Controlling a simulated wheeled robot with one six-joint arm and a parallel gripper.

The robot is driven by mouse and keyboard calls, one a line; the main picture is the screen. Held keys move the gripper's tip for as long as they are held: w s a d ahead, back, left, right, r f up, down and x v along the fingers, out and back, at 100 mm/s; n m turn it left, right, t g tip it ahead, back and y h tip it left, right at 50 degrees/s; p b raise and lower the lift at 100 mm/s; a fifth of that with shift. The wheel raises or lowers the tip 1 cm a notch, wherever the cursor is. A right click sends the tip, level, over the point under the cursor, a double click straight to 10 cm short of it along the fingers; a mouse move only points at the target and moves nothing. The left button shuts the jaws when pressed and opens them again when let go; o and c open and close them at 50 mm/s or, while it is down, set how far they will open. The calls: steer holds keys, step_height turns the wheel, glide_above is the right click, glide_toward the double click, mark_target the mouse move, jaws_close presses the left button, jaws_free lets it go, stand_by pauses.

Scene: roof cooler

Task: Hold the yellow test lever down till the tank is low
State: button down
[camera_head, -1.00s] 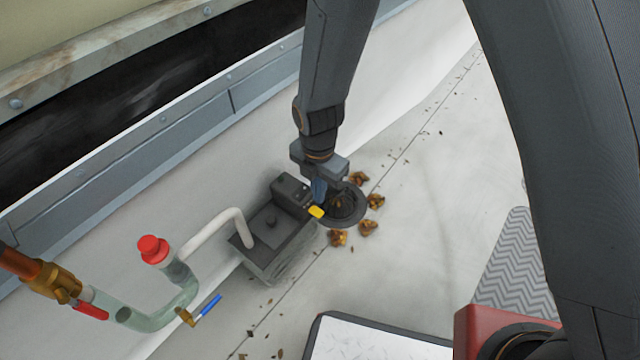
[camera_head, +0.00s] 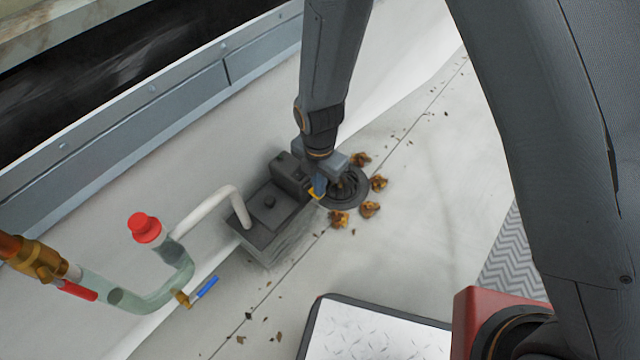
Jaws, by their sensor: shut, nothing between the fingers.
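The yellow test lever (camera_head: 314,194) sticks out at the right end of a dark grey pump box. Only a small, thin part of it shows beside my gripper. The box is the tank (camera_head: 270,238), with a dark lid and translucent-looking lower walls; I cannot make out its water level. My gripper (camera_head: 319,190) points down at the lever with its fingers shut and empty. Its fingertips are at the lever and appear to touch it, partly covering it.
A round drain (camera_head: 345,190) with brown leaves (camera_head: 339,219) lies just right of the lever. A white pipe (camera_head: 212,200) leaves the tank. A clear trap with a red cap (camera_head: 145,227) and a blue-handled valve (camera_head: 205,289) stand left. A white-topped platform (camera_head: 370,335) lies in front.

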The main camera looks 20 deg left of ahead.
steer(key=shift+f, duration=0.8)
steer(key=shift+s+d+f, duration=0.1)
steer(key=shift+s+d, duration=0.05)
stand_by(3.3)
stand_by(2.7)
step_height(320, 180, up, 14)
steer(key=p, duration=0.8)
